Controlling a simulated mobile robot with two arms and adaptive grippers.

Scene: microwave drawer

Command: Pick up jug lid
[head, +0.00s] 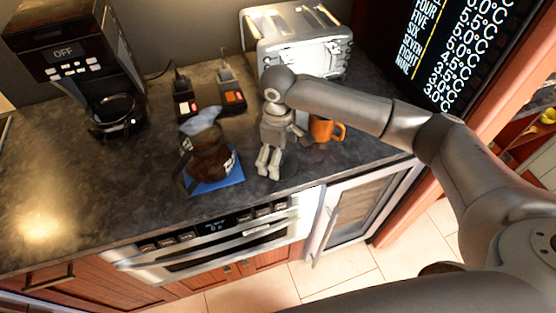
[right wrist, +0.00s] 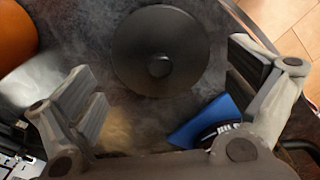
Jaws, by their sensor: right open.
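The jug lid (right wrist: 140,68), a black disc with a round knob, lies on the dark counter in the right wrist view. My right gripper (right wrist: 170,90) is open, with one finger on either side of the lid and apart from it; nothing is held. In the head view my right gripper (head: 268,170) points down over the counter, right of the glass jug (head: 210,156). I cannot make out the lid in the head view; the gripper and arm probably cover it. The jug holds dark liquid and stands on a blue mat (head: 228,182). My left gripper is not in view.
An orange mug (head: 327,130) stands just right of my gripper, with a toaster (head: 300,45) behind. Two small dark devices (head: 232,97) with red switches sit behind the jug. A coffee machine (head: 75,45) stands at the back left. The counter's left part is clear.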

